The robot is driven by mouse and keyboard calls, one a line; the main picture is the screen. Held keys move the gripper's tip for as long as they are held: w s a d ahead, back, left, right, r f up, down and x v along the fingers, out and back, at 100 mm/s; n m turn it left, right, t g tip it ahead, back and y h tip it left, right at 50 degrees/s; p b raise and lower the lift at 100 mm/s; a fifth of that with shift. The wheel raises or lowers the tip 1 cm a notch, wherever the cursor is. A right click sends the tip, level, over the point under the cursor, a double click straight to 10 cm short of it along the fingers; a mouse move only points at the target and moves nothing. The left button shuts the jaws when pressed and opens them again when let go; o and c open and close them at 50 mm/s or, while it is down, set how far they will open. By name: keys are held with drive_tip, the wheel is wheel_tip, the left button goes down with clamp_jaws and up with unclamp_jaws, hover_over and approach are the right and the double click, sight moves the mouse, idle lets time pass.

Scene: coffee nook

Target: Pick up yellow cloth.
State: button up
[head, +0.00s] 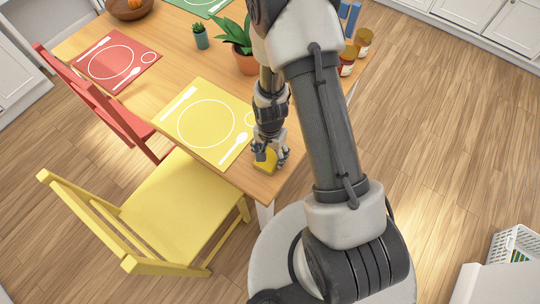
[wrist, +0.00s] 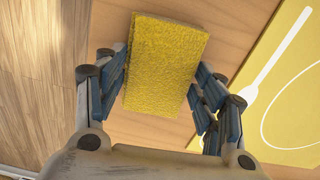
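A yellow cloth (wrist: 165,62) with a rough texture, folded into a thick block, is between the two fingers of my gripper (wrist: 162,88) in the wrist view. The fingers are spread about as wide as the cloth, one close along each side. I cannot tell whether both press on it. In the head view, my gripper (head: 270,154) points down at the near corner of the table, with the cloth (head: 265,161) at its fingertips and partly hidden by them. Whether the cloth rests on the wood or is slightly raised is unclear.
The wooden table (head: 285,178) carries a yellow placemat (head: 207,128) beside my gripper. A potted plant (head: 240,48), small pot (head: 200,36), jars (head: 348,60) and red placemat (head: 112,62) stand or lie farther back. A yellow chair (head: 170,205) stands at the left.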

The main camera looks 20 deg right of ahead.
sight(270, 154)
drive_tip(key=c, duration=0.5)
drive_tip(key=shift+c, duration=0.2)
wheel_tip(270, 154, up, 20)
drive_tip(key=p, duration=0.6)
drive_tip(key=o, duration=0.4)
drive_tip(key=shift+c, duration=0.2)
drive_tip(key=c, duration=0.3)
drive_tip(key=shift+w+f, duration=0.1)
